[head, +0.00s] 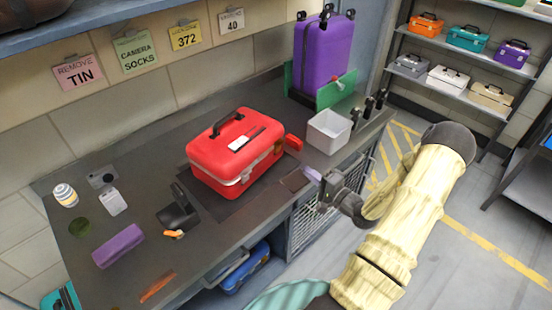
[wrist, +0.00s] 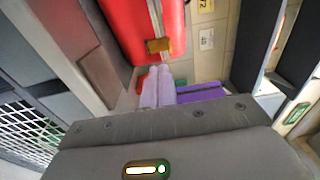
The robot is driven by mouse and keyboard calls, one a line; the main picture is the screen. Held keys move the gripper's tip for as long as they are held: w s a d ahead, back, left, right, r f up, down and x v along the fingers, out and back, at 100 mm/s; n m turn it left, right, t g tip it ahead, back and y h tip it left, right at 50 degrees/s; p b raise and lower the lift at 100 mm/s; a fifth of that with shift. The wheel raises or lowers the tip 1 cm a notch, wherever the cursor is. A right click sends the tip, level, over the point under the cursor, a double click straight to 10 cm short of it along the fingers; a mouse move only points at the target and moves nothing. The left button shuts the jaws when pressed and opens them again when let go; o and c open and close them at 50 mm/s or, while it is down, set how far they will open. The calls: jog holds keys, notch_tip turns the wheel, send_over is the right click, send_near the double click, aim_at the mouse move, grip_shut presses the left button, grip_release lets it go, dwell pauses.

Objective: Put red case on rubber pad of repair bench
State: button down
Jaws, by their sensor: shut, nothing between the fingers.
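The red case (head: 236,152) stands upright on the dark rubber pad (head: 212,205) on the repair bench (head: 75,180). Its black handle is on top, with a pale label beside it. In the wrist view the case (wrist: 130,25) fills the top middle, with an orange-brown latch on its side. My gripper (head: 311,174) is beside the bench's front edge, to the right of the case and apart from it. Its two pale lilac fingers (wrist: 158,86) are together with nothing between them in the wrist view. The case hides much of the pad.
A white bin (head: 328,131) and a purple suitcase (head: 322,55) stand right of the case. A black holder (head: 178,212), a purple box (head: 118,246) and small items lie to its left. Shelves of cases (head: 468,66) stand at the back right.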

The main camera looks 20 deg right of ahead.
jog(key=shift+w+a, duration=0.1)
jog(key=p, duration=0.2)
send_near(269, 151)
jog(key=w, duration=0.1)
jog(key=w+d, duration=0.1)
jog(key=w, duration=0.2)
jog(key=shift+d, duration=0.25)
jog(key=w+a, duration=0.1)
jog(key=a+p, duration=0.1)
jog(key=a, duration=0.1)
jog(key=shift+w, duration=0.4)
jog(key=shift+w+a+f, duration=0.1)
jog(key=shift+w+a, duration=0.05)
jog(key=shift+a, duration=0.15)
jog(key=shift+w, duration=0.1)
